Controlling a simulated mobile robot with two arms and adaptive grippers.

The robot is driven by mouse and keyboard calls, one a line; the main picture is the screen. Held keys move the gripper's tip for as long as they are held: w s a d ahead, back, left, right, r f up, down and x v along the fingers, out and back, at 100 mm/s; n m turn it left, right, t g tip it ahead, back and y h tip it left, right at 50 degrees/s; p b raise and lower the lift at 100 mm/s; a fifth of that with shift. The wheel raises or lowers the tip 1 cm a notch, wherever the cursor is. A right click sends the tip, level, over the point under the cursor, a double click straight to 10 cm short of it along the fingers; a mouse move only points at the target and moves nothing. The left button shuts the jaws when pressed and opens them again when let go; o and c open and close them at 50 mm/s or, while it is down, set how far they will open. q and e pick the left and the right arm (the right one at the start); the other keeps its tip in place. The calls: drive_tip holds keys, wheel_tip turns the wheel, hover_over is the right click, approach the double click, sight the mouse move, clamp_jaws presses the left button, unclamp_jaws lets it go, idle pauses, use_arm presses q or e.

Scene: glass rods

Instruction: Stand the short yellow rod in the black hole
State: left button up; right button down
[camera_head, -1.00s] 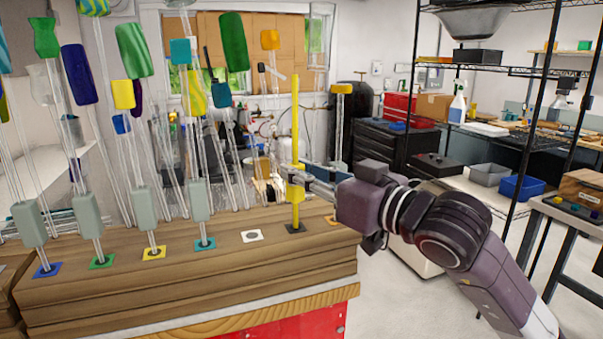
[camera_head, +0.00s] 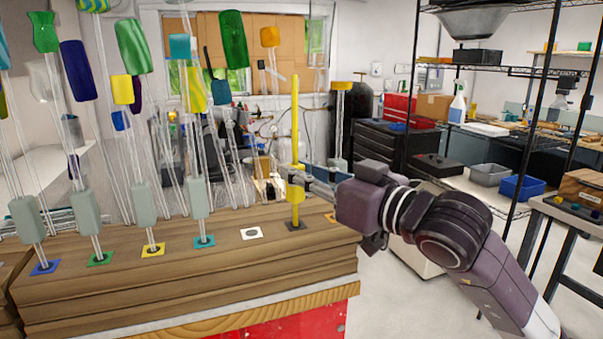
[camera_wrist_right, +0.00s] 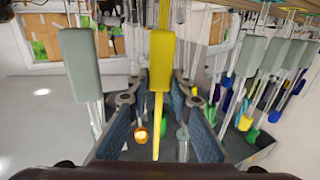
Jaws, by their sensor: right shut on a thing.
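The short yellow rod (camera_head: 295,125) stands upright at the black square (camera_head: 288,226) on the wooden block. Its lower end is over or in the black hole; I cannot tell how deep. A thicker yellow piece (camera_head: 295,186) is on its lower part. My right gripper (camera_head: 308,178) comes in from the right and is shut on the yellow rod. In the right wrist view the yellow rod (camera_wrist_right: 158,115) runs between the two fingers (camera_wrist_right: 160,125). My left gripper is not in view.
The wooden block (camera_head: 180,275) has a row of coloured hole squares: the white one (camera_head: 252,233) is just left, the orange one (camera_head: 331,217) just right. Clear rods with grey-green pieces (camera_head: 143,205) stand to the left. Coloured-topped rods crowd behind.

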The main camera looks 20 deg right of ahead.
drive_tip(key=shift+f, duration=0.15)
drive_tip(key=c, duration=1.7)
unclamp_jaws()
drive_tip(key=shift+o, duration=0.2)
drive_tip(key=v, duration=0.7)
drive_tip(key=shift+s, duration=0.2)
